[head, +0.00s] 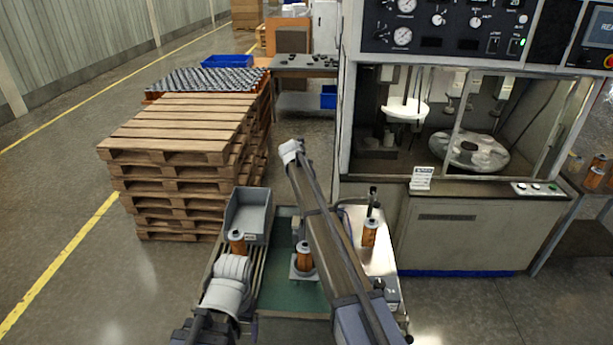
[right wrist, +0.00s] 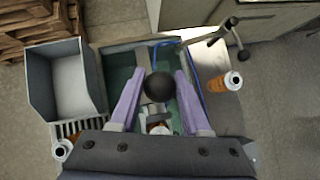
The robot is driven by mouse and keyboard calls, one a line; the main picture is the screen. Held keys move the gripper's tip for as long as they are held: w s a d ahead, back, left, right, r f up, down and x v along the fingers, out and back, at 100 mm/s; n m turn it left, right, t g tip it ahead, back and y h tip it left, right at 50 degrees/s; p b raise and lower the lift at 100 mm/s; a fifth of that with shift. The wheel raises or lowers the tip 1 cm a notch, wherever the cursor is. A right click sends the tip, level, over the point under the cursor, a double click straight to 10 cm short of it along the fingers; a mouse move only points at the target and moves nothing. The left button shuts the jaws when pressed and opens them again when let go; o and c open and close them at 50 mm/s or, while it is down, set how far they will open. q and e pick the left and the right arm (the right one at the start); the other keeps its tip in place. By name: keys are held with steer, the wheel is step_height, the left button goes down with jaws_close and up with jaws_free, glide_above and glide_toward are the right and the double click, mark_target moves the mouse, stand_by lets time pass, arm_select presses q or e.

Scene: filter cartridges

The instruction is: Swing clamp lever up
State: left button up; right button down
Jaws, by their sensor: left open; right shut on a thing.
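A black ball knob (right wrist: 159,88), which looks like the clamp lever's end, sits between the two lavender fingers of my right gripper (right wrist: 158,76), shut on it. Its shaft is hidden beneath it. Below is a cartridge in a fixture, partly covered by the gripper; the head view shows an orange cartridge (head: 304,254) upright on a light fixture plate (head: 304,274). My right arm crosses the bench there, and its fingers cannot be made out. My left gripper (head: 198,326) is open at the lower left, its fingers hard to make out, apart from the bench parts.
A grey bin (head: 248,218) stands at the bench's left, an orange cartridge (head: 237,241) in front. At the right, another cartridge (head: 369,233) stands by a black-knobbed handle (right wrist: 225,34). Stacked pallets (head: 180,150) and a machine cabinet (head: 455,225) lie beyond.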

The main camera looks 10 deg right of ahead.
steer(key=shift+w, duration=0.3)
steer(key=shift+c, duration=1.9)
jaws_free()
steer(key=shift+s+r, duration=0.1)
steer(key=p+v, duration=0.6)
steer(key=v, duration=0.1)
steer(key=shift+r, duration=0.2)
steer(key=shift+s+a+f, duration=0.1)
steer(key=shift+s+a, duration=0.05)
